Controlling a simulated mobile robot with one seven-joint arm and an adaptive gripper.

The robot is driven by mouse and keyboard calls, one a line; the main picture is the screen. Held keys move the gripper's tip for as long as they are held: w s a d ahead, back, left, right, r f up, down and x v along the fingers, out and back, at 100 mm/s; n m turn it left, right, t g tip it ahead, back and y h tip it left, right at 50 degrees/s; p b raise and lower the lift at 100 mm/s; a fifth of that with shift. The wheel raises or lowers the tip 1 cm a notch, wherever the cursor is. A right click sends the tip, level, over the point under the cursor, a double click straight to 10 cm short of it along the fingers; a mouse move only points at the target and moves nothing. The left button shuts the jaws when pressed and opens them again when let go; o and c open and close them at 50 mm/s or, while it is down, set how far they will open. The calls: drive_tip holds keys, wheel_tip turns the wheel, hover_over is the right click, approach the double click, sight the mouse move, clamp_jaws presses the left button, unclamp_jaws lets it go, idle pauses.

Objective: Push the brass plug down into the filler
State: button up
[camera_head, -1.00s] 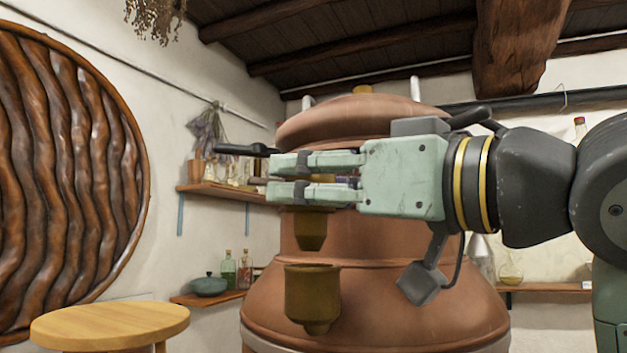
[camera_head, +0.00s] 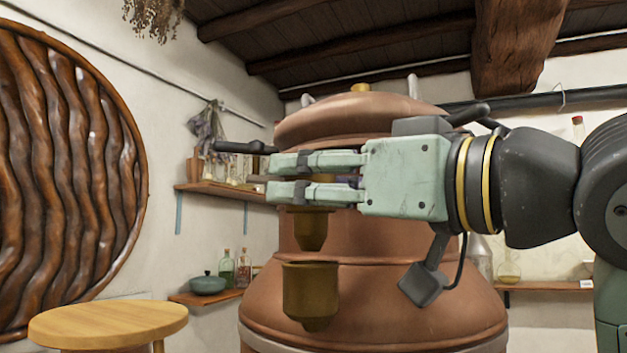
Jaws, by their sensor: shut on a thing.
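My gripper (camera_head: 292,177) comes in from the right and is shut on the brass plug (camera_head: 311,231). The plug's tapered lower part hangs below the fingers, and its upper part is mostly hidden behind them. The brass filler (camera_head: 311,292) is a cup on the front of the copper still (camera_head: 400,260). The plug hangs upright above the filler's rim, roughly in line with it in this view. A small gap shows between the plug's bottom and the rim. Depth alignment cannot be told from this one view.
A round wooden stool (camera_head: 107,325) stands at the lower left. Wall shelves with bottles (camera_head: 243,268) and a teal pot (camera_head: 208,284) are behind it. A large round brown wavy panel (camera_head: 65,180) fills the left wall. Open space lies left of the gripper.

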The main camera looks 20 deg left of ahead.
sight(323, 232)
drive_tip(key=shift+f+b, duration=1.7)
drive_tip(key=shift+f, duration=0.6)
idle(3.7)
drive_tip(key=o, duration=1.3)
drive_tip(key=v, duration=1.2)
drive_tip(key=shift+r, duration=0.1)
